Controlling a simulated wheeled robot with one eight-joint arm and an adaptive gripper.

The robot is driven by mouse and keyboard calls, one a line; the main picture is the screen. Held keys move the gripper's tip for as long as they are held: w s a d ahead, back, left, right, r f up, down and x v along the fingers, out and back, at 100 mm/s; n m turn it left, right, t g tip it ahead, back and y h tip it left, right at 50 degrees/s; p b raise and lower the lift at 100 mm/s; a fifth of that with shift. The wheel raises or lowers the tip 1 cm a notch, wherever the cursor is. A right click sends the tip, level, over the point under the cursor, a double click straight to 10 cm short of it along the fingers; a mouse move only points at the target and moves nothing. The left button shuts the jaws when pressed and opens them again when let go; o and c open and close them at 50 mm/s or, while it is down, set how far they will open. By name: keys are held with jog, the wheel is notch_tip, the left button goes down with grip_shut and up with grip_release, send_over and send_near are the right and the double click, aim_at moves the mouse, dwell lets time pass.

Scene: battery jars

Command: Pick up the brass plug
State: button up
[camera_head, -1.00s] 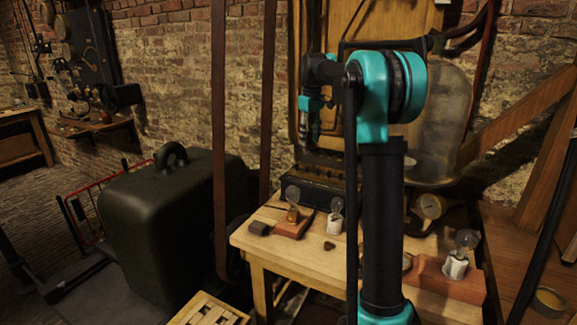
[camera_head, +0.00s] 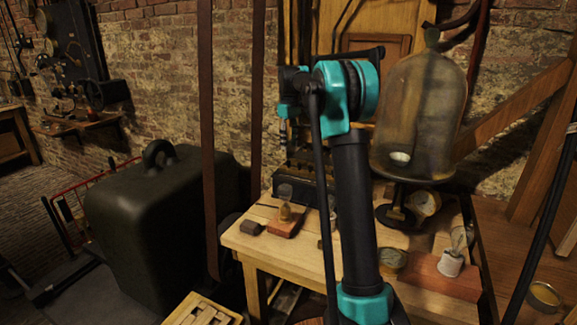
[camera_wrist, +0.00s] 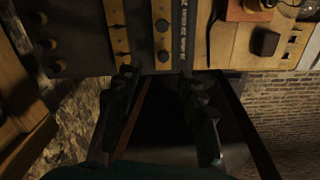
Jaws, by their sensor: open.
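My gripper (camera_wrist: 156,74) is open in the wrist view, with its two dark fingers apart and nothing between them. Its fingertips are at the edge of a dark box (camera_wrist: 174,66) with round knobs (camera_wrist: 162,26) and brass-coloured plates (camera_wrist: 115,22). The same box (camera_head: 318,187) stands at the back of the wooden table in the head view, partly behind my arm. My gripper (camera_head: 283,138) shows small there, above the box. I cannot tell for sure which piece is the brass plug.
The wooden table (camera_head: 290,250) also bears a small dark block (camera_head: 250,228), a bulb on a reddish base (camera_head: 284,229) and a white-socketed bulb (camera_head: 451,264). A glass bell jar (camera_head: 420,110) stands at the right. A large dark case (camera_head: 160,235) stands left.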

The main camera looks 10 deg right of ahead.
aim_at(289, 161)
jog(key=shift+s+a+f, duration=0.1)
jog(key=shift+f, duration=1.7)
jog(key=shift+s+a+f, duration=0.1)
jog(key=shift+f, duration=1.7)
grip_shut()
